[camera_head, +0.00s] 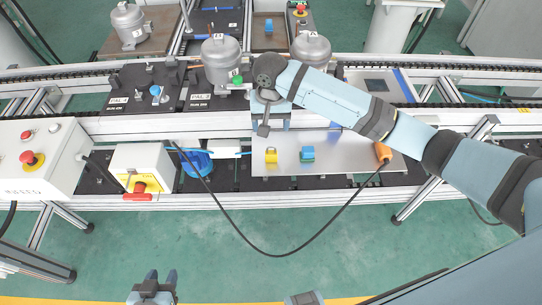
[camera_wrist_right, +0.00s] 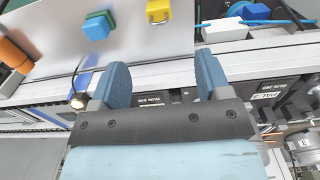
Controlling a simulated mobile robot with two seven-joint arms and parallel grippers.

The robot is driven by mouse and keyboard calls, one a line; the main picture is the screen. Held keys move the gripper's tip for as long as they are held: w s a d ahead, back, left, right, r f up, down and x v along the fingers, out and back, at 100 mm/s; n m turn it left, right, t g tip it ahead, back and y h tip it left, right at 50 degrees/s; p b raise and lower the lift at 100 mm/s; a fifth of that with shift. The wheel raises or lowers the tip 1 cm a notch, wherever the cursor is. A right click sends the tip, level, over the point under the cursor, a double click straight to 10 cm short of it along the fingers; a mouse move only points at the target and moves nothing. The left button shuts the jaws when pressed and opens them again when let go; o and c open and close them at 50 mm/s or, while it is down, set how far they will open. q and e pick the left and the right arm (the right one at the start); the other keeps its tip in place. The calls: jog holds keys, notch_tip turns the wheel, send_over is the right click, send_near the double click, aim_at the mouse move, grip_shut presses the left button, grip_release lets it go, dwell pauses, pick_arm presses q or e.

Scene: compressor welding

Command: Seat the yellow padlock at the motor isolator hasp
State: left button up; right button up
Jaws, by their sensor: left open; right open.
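The yellow padlock (camera_head: 271,156) sits on the light metal plate (camera_head: 340,163). It also shows at the top of the right wrist view (camera_wrist_right: 159,10). The isolator is a white box (camera_head: 140,160) with a yellow plate and a red handle (camera_head: 138,191), left of the plate; its hasp is too small to make out. My right gripper (camera_head: 270,124) is above the plate's back edge, behind the yellow padlock and apart from it. Its fingers (camera_wrist_right: 162,78) are open and empty. My left gripper (camera_head: 158,278) is open at the bottom edge, in front of the bench.
A blue padlock (camera_head: 306,154) sits right of the yellow one. An orange-handled tool (camera_head: 383,152) with a black cable lies at the plate's right. A blue round part (camera_head: 197,163) stands between isolator and plate. Grey compressors (camera_head: 221,60) stand on the conveyor behind.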

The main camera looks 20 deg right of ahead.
aim_at(271, 152)
notch_tip(271, 152, down, 13)
jog(key=shift+s+f+p, duration=0.1)
jog(key=shift+f+p, duration=0.1)
jog(key=shift+p, duration=0.1)
jog(key=c, duration=1)
jog(key=shift+c, duration=0.2)
jog(key=shift+r, duration=0.1)
notch_tip(271, 152, up, 20)
jog(key=shift+o, duration=0.4)
